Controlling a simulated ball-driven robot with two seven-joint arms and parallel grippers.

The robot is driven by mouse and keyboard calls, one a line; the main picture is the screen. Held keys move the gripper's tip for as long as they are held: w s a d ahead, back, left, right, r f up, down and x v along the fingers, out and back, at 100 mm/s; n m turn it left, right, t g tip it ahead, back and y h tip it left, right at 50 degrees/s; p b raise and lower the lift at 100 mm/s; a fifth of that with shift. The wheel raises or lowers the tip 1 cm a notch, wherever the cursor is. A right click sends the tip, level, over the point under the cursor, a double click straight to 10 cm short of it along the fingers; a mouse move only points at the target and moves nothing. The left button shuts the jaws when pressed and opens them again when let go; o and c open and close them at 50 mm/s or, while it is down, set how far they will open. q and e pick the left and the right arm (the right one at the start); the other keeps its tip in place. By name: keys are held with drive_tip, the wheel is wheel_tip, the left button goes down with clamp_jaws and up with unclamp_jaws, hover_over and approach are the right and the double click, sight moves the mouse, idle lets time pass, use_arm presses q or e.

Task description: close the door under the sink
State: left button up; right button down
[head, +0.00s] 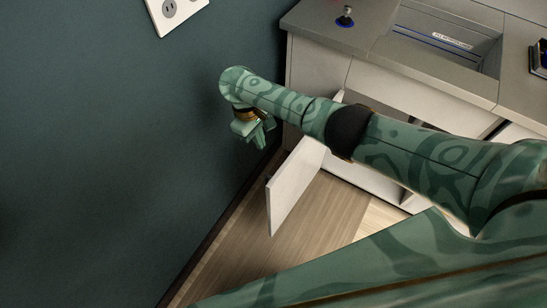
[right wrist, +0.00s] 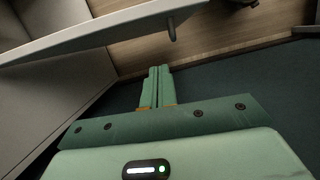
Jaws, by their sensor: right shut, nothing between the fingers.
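The white door (head: 296,184) under the sink (head: 440,48) stands open, swung well out from the counter's front. My right arm crosses in front of it and hides its upper part. My right gripper (head: 262,138) is shut and empty, pointing down on the left side of the door, between it and the wall. In the right wrist view the shut fingers (right wrist: 158,88) show below a pale panel (right wrist: 100,32), which looks like the door, with a small peg-like handle (right wrist: 172,30). I see a gap between fingers and panel there. My left gripper is not in view.
A dark green wall (head: 120,150) with a white socket plate (head: 178,12) runs close along the left. The grey counter (head: 330,28) bears a small dark knob-like fitting (head: 345,18). Bare wooden floor (head: 325,220) lies below the door.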

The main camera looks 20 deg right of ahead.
use_arm(q)
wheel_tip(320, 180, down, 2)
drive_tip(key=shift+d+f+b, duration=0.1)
drive_tip(key=shift+b, duration=0.6)
use_arm(e)
drive_tip(key=s+d+f, duration=0.3)
drive_tip(key=s+f, duration=0.1)
drive_tip(key=f, duration=0.2)
drive_tip(key=shift+s, duration=0.2)
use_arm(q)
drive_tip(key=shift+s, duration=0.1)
use_arm(e)
drive_tip(key=shift+r, duration=0.1)
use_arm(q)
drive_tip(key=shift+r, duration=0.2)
use_arm(e)
drive_tip(key=shift+s, duration=0.15)
